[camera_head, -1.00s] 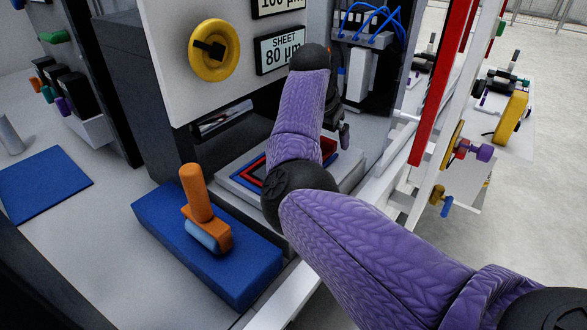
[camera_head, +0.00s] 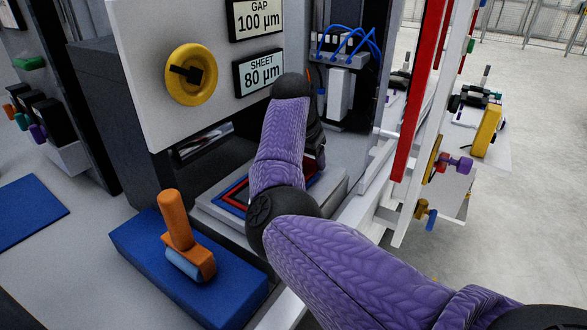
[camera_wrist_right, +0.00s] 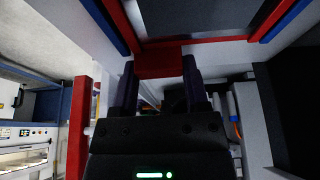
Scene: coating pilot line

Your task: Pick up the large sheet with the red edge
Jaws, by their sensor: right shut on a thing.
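The large sheet with the red edge (camera_head: 236,186) lies at the platform under the machine panel, and my right arm hides much of it. A blue-edged border shows beside the red one. In the right wrist view the red edge (camera_wrist_right: 215,46) frames a dark middle, with blue edges further out. My right gripper (camera_wrist_right: 162,72) is shut on a red tab of this edge, which sits between the fingertips. In the head view my right gripper (camera_head: 316,150) is partly hidden behind its own wrist. I cannot tell whether the sheet is clear of the platform. My left gripper is out of view.
An orange-handled roller (camera_head: 178,225) stands on a blue block (camera_head: 143,243) in front of the platform. The panel has a yellow knob (camera_head: 186,88) and a sign reading "SHEET 80 µm" (camera_head: 258,72). A tall red bar (camera_head: 418,95) on a white frame stands at right.

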